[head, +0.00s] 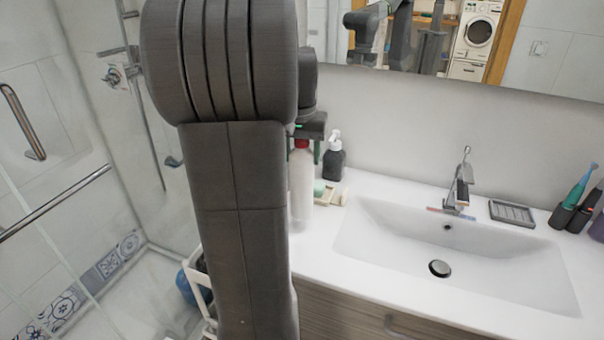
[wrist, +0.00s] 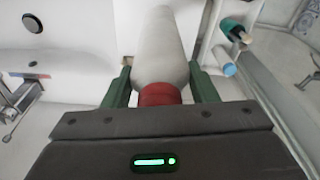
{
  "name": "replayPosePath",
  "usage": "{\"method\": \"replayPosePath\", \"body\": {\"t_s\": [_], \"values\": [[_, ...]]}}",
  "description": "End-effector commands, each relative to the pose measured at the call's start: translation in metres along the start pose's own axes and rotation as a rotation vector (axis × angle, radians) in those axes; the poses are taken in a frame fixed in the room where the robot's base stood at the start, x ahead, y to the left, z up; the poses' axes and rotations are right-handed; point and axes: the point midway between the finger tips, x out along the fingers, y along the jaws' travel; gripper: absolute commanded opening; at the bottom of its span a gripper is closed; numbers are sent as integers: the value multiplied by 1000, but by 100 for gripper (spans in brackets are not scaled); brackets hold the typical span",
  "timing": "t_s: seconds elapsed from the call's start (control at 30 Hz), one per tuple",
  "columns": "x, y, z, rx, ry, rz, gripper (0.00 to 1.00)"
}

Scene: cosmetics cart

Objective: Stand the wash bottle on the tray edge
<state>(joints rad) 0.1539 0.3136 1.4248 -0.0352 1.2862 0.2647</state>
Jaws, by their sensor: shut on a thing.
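The wash bottle (head: 301,188) is pale with a red collar and looks upright in the head view, partly hidden behind my arm. My gripper (wrist: 155,88) is shut on its red collar, with a green finger on each side. The bottle body (wrist: 160,48) runs away from the wrist camera. Whether its base touches the counter cannot be told. A small beige tray (head: 327,201) with a green piece on it lies on the counter, just right of the bottle in the head view.
A dark pump bottle (head: 334,160) stands behind the tray. The sink basin (head: 390,237) and faucet (head: 461,184) are to the right. A white cart frame (head: 201,283) stands low left. In the wrist view, a dark green container (wrist: 234,31) and blue-ended item (wrist: 224,62) sit right of the bottle.

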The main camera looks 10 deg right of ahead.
Motion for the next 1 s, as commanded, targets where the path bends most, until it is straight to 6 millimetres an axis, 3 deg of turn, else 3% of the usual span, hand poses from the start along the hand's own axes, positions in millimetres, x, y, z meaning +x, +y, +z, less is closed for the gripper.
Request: {"method": "replayPosePath", "body": {"t_s": [0.33, 0.73, 0.77, 0.87, 1.0], "values": [[40, 0, 5, -1, -1, 0, 2], [46, 0, 6, -1, 2, -1, 2], [46, 0, 6, -1, 1, -1, 57], [45, 0, 6, -1, 1, -1, 75], [45, 0, 6, -1, 1, -1, 75]]}}
